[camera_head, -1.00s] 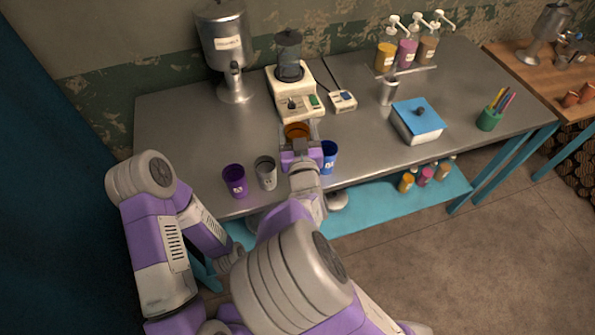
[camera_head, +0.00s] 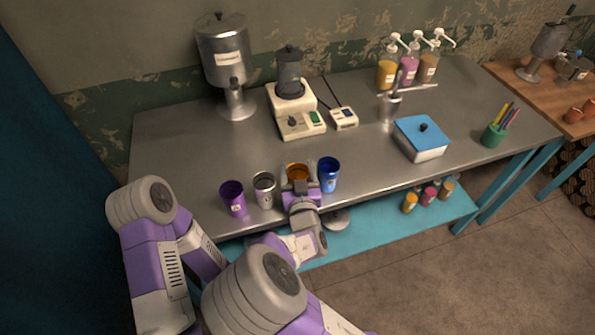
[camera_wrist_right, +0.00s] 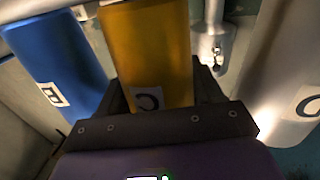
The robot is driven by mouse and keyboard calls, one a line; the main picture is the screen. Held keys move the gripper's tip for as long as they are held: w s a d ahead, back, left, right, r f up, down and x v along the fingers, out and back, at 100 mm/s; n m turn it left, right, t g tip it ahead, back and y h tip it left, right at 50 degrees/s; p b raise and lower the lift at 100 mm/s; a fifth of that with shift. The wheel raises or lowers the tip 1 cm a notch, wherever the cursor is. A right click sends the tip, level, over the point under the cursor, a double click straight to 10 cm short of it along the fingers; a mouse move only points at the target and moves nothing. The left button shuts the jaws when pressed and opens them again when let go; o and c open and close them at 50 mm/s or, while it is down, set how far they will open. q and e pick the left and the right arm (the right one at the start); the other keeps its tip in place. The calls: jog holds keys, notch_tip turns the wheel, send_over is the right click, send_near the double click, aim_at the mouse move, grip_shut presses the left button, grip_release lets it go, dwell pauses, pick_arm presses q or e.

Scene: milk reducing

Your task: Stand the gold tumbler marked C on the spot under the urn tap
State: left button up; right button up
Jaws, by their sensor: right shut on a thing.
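The gold tumbler (camera_head: 297,171), marked C, is upright in the row at the table's front edge, between a silver tumbler (camera_head: 264,190) and a blue tumbler (camera_head: 328,174). My right gripper (camera_head: 298,186) is shut on it. In the right wrist view the gold tumbler (camera_wrist_right: 147,50) sits between the dark fingers with its C label facing the camera. I cannot tell whether its bottom touches the table. The urn (camera_head: 222,52) stands at the back left, its tap (camera_head: 234,84) above a round metal base (camera_head: 237,108). My left gripper is out of view.
A purple tumbler (camera_head: 232,198) stands left of the silver one. A blender (camera_head: 290,100) and a small scale-like device (camera_head: 343,118) stand right of the urn. A blue-lidded box (camera_head: 420,138) is further right.

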jog(key=shift+f, duration=0.2)
jog(key=o, duration=1.2)
